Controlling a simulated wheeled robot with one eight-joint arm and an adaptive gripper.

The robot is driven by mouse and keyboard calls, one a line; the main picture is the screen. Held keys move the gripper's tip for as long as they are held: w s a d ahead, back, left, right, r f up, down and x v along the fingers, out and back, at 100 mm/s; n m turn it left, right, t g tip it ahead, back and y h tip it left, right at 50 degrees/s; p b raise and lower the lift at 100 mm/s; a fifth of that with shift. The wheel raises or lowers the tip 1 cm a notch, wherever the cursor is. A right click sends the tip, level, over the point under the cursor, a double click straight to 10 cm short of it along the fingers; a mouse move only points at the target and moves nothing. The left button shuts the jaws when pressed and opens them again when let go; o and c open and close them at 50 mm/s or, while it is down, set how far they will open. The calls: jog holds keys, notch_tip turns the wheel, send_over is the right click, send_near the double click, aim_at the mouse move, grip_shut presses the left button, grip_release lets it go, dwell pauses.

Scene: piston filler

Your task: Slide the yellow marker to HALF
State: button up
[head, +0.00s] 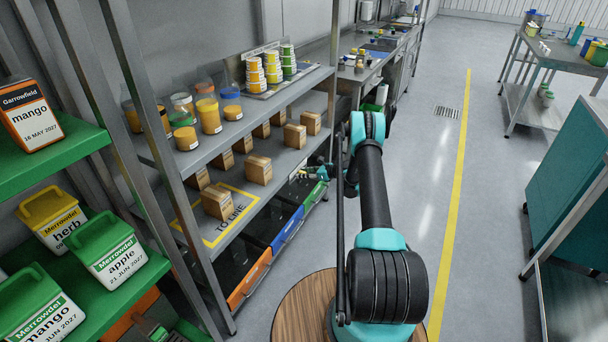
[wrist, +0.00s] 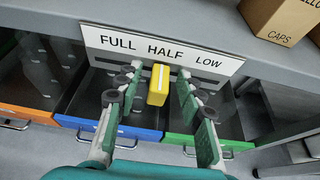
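The white label strip (wrist: 98,36) on the shelf's front edge reads FULL, HALF, LOW from left to right in the wrist view. The yellow marker (wrist: 158,86) is a small upright block at the strip's lower edge, below the word HALF. My gripper (wrist: 160,76) is open, with one finger on each side of the marker. A gap shows between the marker and each finger. In the head view my gripper (head: 315,172) is small beside the lower shelf, and the marker cannot be made out clearly there.
Orange (wrist: 28,118), blue (wrist: 110,127) and green (wrist: 208,143) fronted bins sit below the strip. A cardboard box (wrist: 280,18) marked CAPS stands on the shelf above. Shelf uprights stand at the left in the head view; open floor (head: 430,165) lies to the right.

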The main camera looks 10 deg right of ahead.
jog(key=v, duration=1.2)
jog(key=shift+f, duration=0.15)
